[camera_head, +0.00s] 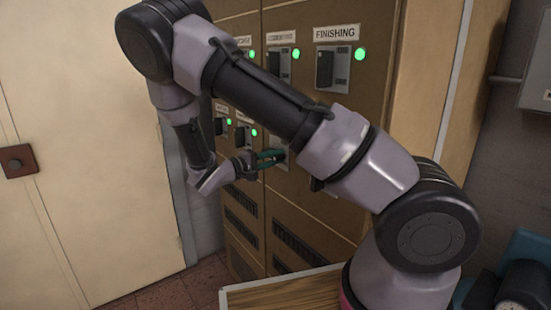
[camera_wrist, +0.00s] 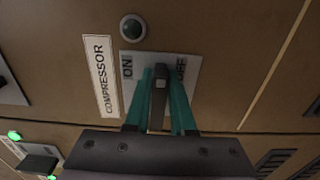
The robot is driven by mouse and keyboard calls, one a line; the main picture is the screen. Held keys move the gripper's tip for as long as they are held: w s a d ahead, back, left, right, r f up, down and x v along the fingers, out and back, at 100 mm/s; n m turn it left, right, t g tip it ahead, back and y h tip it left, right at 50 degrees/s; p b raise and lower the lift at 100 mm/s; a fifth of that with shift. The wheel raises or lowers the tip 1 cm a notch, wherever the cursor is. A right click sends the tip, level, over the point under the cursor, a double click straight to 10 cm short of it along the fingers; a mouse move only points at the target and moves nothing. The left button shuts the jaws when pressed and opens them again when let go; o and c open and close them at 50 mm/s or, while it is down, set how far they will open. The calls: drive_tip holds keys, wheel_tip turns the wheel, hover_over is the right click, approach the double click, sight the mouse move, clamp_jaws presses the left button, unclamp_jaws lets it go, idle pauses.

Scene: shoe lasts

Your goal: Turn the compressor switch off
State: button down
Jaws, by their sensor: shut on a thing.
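In the wrist view the compressor label (camera_wrist: 101,75) is a white strip with black letters, lying sideways in the picture. Beside it is a pale switch plate (camera_wrist: 190,72) marked ON, with other lettering partly hidden by a finger. The dark switch lever (camera_wrist: 158,92) stands out from the plate. My gripper (camera_wrist: 160,88) has its teal fingers on both sides of the lever, shut on it. The round lamp (camera_wrist: 132,27) by the plate is dark. In the head view my gripper (camera_head: 270,157) reaches the cabinet's lower row; my arm hides the label and lamp there.
The brown cabinet (camera_head: 390,120) carries other switches with lit green lamps, among them the finishing switch (camera_head: 332,70) at upper right. A cream door (camera_head: 80,160) stands to the left. A wooden-topped surface (camera_head: 290,290) lies below in front.

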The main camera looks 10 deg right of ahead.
drive_tip(key=c, duration=0.8)
unclamp_jaws()
drive_tip(key=shift+o, duration=0.2)
drive_tip(key=v, duration=1.1)
